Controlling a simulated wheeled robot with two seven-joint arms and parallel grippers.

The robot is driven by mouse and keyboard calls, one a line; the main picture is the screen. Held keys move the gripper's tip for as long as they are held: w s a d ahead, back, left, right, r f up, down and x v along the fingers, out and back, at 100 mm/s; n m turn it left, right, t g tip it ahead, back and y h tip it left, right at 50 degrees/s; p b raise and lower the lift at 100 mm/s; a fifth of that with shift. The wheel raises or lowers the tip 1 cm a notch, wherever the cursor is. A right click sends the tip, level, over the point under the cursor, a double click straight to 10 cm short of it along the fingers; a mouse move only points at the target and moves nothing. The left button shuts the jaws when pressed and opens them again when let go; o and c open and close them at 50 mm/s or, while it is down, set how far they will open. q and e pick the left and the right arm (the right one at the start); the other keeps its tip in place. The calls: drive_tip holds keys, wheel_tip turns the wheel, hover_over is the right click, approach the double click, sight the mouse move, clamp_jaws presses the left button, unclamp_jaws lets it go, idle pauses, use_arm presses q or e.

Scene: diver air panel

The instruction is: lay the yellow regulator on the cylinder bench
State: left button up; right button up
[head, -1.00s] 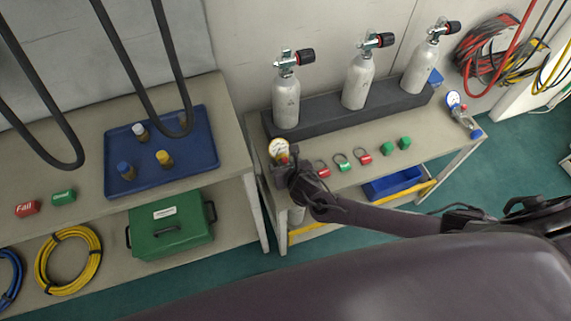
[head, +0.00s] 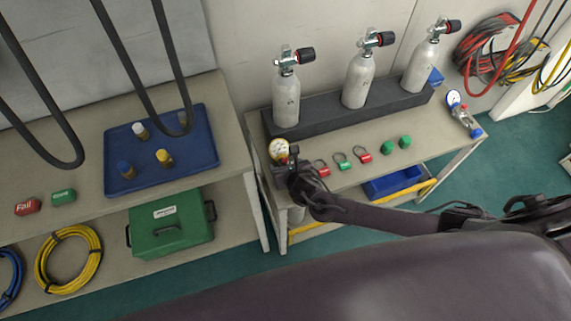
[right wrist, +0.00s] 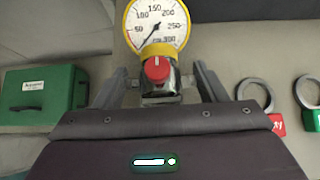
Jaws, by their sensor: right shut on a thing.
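The yellow regulator (right wrist: 157,52) shows in the right wrist view, with a white dial gauge in a yellow rim, a yellow collar and a red knob. Its metal body is between the fingers of my right gripper (right wrist: 160,88), which is shut on it. In the head view the regulator's gauge (head: 279,149) is over the left front part of the cylinder bench (head: 318,149). My right gripper (head: 287,168) hides its lower part there. I cannot tell whether the regulator touches the bench top. My left gripper is not in view.
Three grey cylinders (head: 286,98) stand in a dark rack (head: 325,112) along the bench's back. Red and green ring tags (head: 341,160) and green blocks (head: 389,145) lie to the right. A blue regulator (head: 463,113) lies at the right end. A blue tray (head: 205,158) is on the left table.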

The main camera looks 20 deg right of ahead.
drive_tip(key=shift+w, duration=0.1)
drive_tip(key=o, duration=1.6)
drive_tip(key=shift+o, duration=0.2)
drive_tip(key=shift+f, duration=0.1)
drive_tip(key=shift+v, duration=4)
